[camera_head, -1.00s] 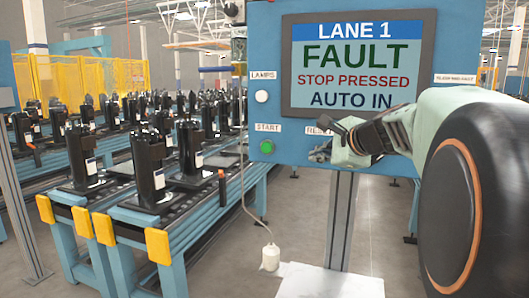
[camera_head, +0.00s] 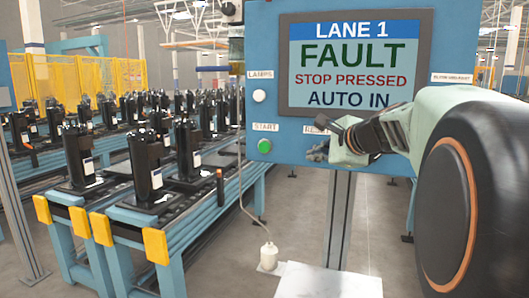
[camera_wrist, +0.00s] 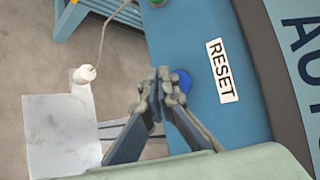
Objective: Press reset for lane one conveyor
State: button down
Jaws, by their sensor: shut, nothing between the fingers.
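The blue control panel (camera_head: 300,180) carries a screen (camera_head: 350,65) reading LANE 1, FAULT, STOP PRESSED, AUTO IN. The RESET label (camera_wrist: 222,70) is plain in the wrist view and partly hidden by my arm in the head view. A blue round button (camera_wrist: 182,82) sits beside this label. My gripper (camera_wrist: 158,76) is shut and empty, with its fingertips overlapping the button's left edge in the wrist view. I cannot tell whether they touch it. In the head view my gripper (camera_head: 317,152) is in front of the panel just below the RESET label, hiding the button.
A green START button (camera_head: 265,146) and a white lamp button (camera_head: 259,96) are on the panel's left side. A conveyor (camera_head: 185,225) with several black compressors stands to the left. A grey post (camera_head: 341,220) supports the panel.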

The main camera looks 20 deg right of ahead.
jog(key=shift+w, duration=0.1)
jog(key=shift+w+d, duration=0.2)
jog(key=shift+w, duration=0.05)
jog(key=shift+w+d, duration=0.35)
jog(key=shift+w, duration=0.1)
dwell(1.0)
jog(key=shift+s, duration=0.1)
jog(key=shift+s+a, duration=0.5)
jog(key=shift+s, duration=0.2)
jog(key=shift+b, duration=0.3)
